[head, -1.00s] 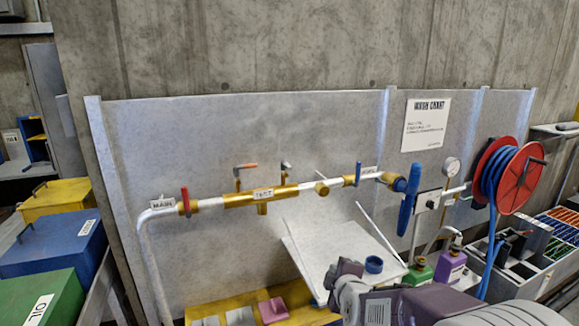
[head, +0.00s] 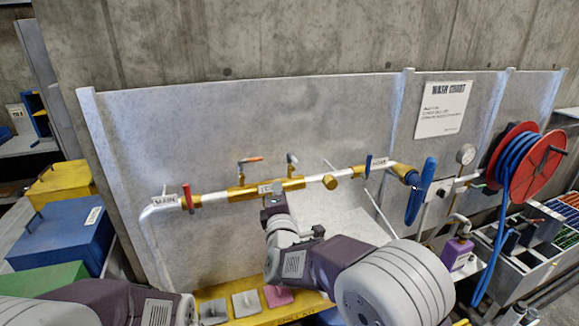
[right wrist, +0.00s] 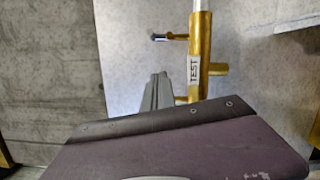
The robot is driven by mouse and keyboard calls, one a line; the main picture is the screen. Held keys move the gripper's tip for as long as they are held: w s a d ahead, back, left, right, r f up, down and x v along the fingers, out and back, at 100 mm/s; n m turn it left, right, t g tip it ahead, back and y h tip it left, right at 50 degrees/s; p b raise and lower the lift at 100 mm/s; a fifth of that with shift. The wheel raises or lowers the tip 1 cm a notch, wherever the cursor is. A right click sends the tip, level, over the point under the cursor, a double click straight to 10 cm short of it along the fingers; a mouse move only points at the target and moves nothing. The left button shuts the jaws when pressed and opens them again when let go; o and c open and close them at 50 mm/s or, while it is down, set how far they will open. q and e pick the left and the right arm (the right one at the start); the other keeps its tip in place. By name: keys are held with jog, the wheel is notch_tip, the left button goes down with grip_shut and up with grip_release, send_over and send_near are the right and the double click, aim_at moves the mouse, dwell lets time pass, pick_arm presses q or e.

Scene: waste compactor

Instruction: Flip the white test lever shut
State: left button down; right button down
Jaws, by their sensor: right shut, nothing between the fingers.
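The brass test fitting (head: 240,193) sits on the pipe against the grey panel; its TEST label also shows in the right wrist view (right wrist: 194,70). A small pale lever (head: 292,159), probably the white test lever, stands on a brass stem at the fitting's right end. In the right wrist view a small lever end (right wrist: 159,37) sticks out to the left of the fitting. My right gripper (head: 272,199) is just below the label, left of and lower than the pale lever. Its fingers (right wrist: 157,92) look shut and empty. My left gripper is out of view.
An orange-handled lever (head: 249,160) stands at the fitting's left end. A red lever (head: 188,198) and a blue lever (head: 368,166) are farther along the pipe. A blue spray handle (head: 421,190) hangs at the right. A yellow shelf (head: 215,290) lies below.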

jog(key=w+d+p, duration=0.1)
jog(key=w+p, duration=0.2)
jog(key=w+d+r+p, duration=0.1)
jog(key=w+p, duration=0.2)
jog(key=w+d+p, duration=0.1)
jog(key=w+p, duration=0.1)
jog(key=w, duration=0.1)
jog(key=shift+w+r+p, duration=0.25)
jog(key=shift+w+p, duration=0.15)
jog(key=shift+w, duration=0.1)
